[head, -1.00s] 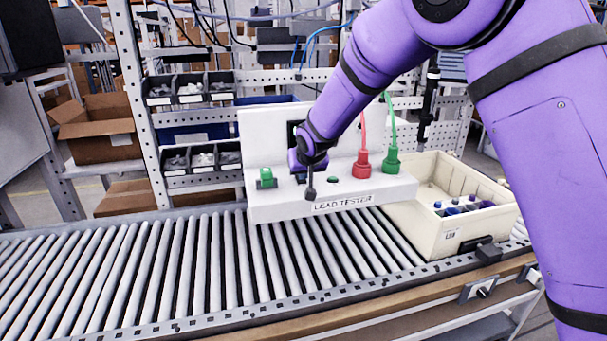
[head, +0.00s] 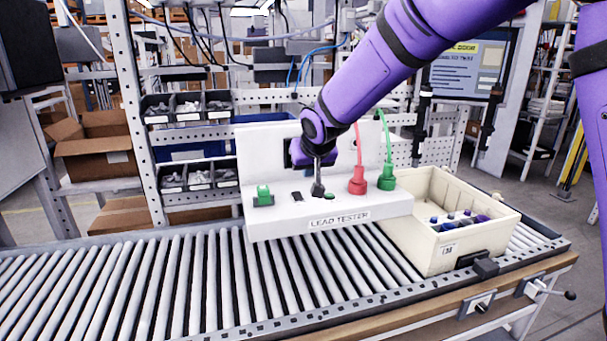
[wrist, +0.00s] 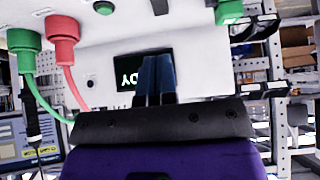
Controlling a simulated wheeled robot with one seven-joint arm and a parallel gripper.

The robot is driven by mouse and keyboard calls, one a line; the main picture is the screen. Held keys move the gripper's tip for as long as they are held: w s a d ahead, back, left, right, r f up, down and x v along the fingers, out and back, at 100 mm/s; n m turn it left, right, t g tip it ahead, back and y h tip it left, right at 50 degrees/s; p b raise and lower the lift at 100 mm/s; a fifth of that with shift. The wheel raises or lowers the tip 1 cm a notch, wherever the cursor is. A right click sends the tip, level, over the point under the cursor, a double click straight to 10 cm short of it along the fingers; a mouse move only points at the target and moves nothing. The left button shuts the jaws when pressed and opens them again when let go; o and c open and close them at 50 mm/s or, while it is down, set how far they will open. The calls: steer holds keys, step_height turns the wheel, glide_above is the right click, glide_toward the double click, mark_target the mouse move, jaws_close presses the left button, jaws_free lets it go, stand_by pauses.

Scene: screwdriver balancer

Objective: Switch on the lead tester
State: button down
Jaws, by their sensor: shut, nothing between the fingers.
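The lead tester (head: 285,225) is a white L-shaped box with a "LEAD TESTER" label on its front, resting on the rollers. Its top carries a green block-shaped part in a dark base (head: 263,196) at left, a flat black part (head: 303,199), a small round green button (head: 328,197), a red plug (head: 357,183) and a green plug (head: 387,180). My gripper (head: 318,192) is shut and empty, pointing down over the top beside the green button; contact cannot be told. In the wrist view, its fingers (wrist: 155,75) partly cover a dark display (wrist: 128,72) with pale letters.
A cream bin (head: 440,240) with several blue- and purple-topped items stands right of the tester. The roller conveyor (head: 150,280) is clear to the left. A rack with small dark bins (head: 188,107) stands behind. Red and green leads rise behind the plugs.

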steer(key=shift+s+d+r, duration=0.2)
steer(key=shift+s+r, duration=0.35)
steer(key=shift+s, duration=0.15)
steer(key=s+d+r+m+g, duration=0.1)
steer(key=s+d+r, duration=0.5)
steer(key=d, duration=0.4)
steer(key=s+d+r+m, duration=0.1)
steer(key=s+d+r, duration=0.2)
steer(key=s+d, duration=0.7)
steer(key=s+d+h, duration=0.1)
steer(key=s+d, duration=0.3)
steer(key=s, duration=0.6)
steer(key=s+d+f+m+g+h, duration=0.1)
steer(key=s+d, duration=0.4)
steer(key=s, duration=0.5)
